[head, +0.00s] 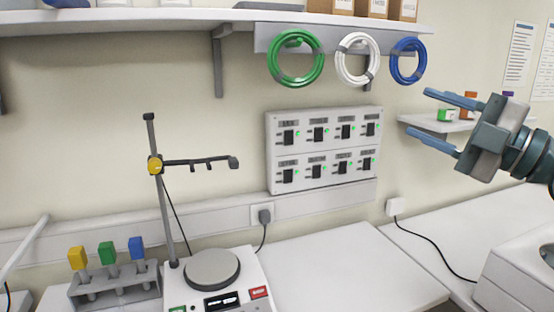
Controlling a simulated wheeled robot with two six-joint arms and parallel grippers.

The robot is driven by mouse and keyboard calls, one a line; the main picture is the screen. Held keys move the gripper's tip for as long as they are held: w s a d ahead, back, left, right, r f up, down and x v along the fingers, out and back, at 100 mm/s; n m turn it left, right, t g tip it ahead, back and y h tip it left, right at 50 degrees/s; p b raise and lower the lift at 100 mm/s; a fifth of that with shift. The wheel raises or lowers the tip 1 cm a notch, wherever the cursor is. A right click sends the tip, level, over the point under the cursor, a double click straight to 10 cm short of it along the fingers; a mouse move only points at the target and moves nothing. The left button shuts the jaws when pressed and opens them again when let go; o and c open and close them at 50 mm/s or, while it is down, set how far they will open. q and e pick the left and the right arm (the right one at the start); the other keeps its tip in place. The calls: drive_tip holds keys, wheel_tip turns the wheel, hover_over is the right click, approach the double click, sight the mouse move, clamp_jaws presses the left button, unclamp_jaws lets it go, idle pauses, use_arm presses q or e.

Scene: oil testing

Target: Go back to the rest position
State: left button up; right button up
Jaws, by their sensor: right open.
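My right gripper (441,121) is raised at the right side of the head view. Its two blue fingers are spread wide and point left, with nothing between them. It hangs in the air in front of the wall, near a small side shelf. My left gripper is not in the head view.
A hotplate (210,270) with an upright clamp stand (158,190) is on the bench, beside a rack (115,288) of coloured-top items. A switch panel (323,150) and green (274,58), white (342,58) and blue (396,62) coils are on the wall. The bench middle (345,270) is clear.

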wheel_tip(320, 180, down, 39)
drive_tip(key=m+g+h, duration=0.2)
drive_tip(key=m+h, duration=0.8)
drive_tip(key=m, duration=0.4)
drive_tip(key=s+d+f+m+g+h, duration=0.3)
drive_tip(key=s+f+m+g+h, duration=0.45)
drive_tip(key=s+f, duration=1.6)
drive_tip(key=s+d+f+m+g+y, duration=0.1)
drive_tip(key=d+f+m+g, duration=0.15)
drive_tip(key=f, duration=2.55)
drive_tip(key=s+d+f, duration=0.2)
drive_tip(key=s+f, duration=1.7)
drive_tip(key=f, duration=0.1)
drive_tip(key=shift+s+g, duration=0.15)
drive_tip(key=shift+g, duration=0.15)
